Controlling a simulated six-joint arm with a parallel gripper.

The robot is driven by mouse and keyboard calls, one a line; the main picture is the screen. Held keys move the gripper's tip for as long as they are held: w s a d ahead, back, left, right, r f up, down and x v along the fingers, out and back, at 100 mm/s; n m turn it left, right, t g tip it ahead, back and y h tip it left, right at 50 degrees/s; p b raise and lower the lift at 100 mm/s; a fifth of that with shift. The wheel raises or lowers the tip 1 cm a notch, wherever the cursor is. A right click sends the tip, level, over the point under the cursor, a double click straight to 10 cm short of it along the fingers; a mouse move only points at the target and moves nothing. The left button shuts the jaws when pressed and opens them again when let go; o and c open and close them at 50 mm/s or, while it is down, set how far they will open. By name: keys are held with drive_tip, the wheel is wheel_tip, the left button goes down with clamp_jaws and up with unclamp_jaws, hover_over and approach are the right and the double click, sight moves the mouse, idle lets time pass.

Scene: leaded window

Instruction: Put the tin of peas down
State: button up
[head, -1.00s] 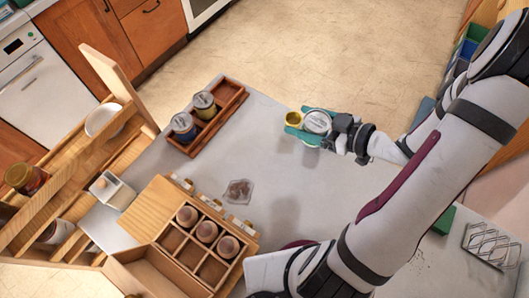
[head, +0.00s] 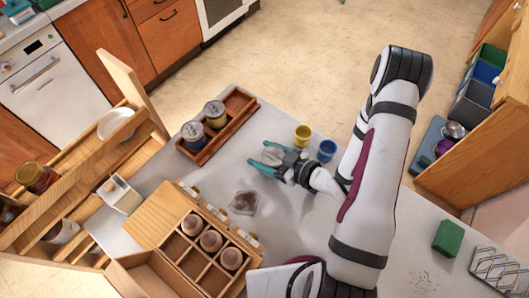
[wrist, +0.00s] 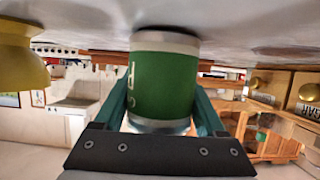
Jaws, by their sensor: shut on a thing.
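The tin of peas is a green can with pale metal rims, and it fills the middle of the wrist view (wrist: 163,85). In the head view its pale lid (head: 272,155) shows between the teal fingers. My gripper (head: 266,158) is shut on the tin, with one finger on each side of it. The tin is upright, its base at or very close to the grey tabletop (head: 290,205); I cannot tell whether it touches. The wrist picture is upside down, with the tabletop along its top.
A yellow cup (head: 303,134) and a blue cup (head: 327,151) stand right of the tin. A wooden tray (head: 240,103) with two tins (head: 215,113) is behind left. A compartment box (head: 207,247) with brown round-topped things and a dark patch (head: 244,202) are nearer. Open table lies between.

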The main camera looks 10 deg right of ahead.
drive_tip(key=shift+f, duration=0.15)
drive_tip(key=o, duration=1.6)
drive_tip(key=v, duration=1.2)
